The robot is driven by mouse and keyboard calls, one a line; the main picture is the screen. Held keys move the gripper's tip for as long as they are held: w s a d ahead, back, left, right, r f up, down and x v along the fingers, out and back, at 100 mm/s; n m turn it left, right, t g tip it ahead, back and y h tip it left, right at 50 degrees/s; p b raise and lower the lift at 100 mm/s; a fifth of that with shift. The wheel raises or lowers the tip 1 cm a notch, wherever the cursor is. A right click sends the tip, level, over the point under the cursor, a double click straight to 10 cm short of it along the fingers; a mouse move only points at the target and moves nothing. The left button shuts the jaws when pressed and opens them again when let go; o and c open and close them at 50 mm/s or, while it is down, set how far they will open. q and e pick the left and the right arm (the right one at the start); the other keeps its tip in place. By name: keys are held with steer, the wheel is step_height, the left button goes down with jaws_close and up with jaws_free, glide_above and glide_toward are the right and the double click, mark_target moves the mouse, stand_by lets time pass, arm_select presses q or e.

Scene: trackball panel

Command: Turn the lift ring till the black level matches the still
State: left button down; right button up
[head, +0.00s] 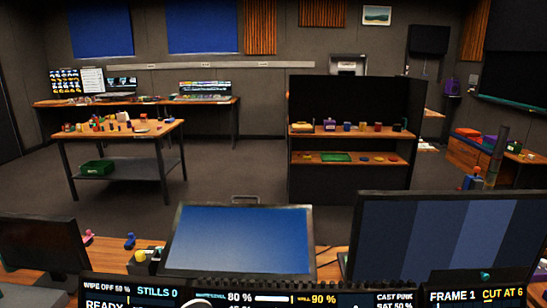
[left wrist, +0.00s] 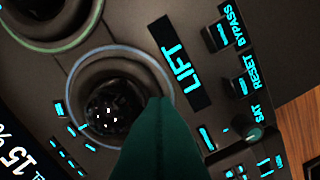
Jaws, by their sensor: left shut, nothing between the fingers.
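In the left wrist view the lift ring (left wrist: 96,70) is a dark ring edged by a pale blue lit circle, around a glossy black ball (left wrist: 108,106). A LIFT label (left wrist: 182,64) in cyan letters is beside it. My left gripper (left wrist: 158,104) is shut, a dark green wedge with its tip over the ring's right side. It hides the lower right of the ring, and I cannot tell whether it touches. In the head view the right monitor (head: 440,235) shows upright bands in dark and grey blues. Neither gripper shows in the head view.
A second ring (left wrist: 58,38) with a greenish lit edge is close by at upper left. BYPASS (left wrist: 218,36) and RESET (left wrist: 238,88) buttons and a SAT knob (left wrist: 254,132) are to the right. A blue-screened monitor (head: 240,240) and a dark monitor (head: 42,245) stand at the desk.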

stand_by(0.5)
arm_select(q)
steer(key=shift+f, duration=0.8)
stand_by(0.6)
steer(key=shift+r+p, duration=0.2)
steer(key=shift+p, duration=0.25)
stand_by(0.3)
steer(key=shift+f, duration=0.25)
stand_by(1.1)
steer(key=shift+s+d+n+p, duration=0.15)
steer(key=shift+d+n+p, duration=0.15)
steer(key=shift+n+p, duration=0.7)
steer(key=shift+d+p, duration=0.1)
steer(key=shift+p, duration=0.25)
steer(key=shift+f, duration=0.1)
steer(key=shift+s, duration=0.1)
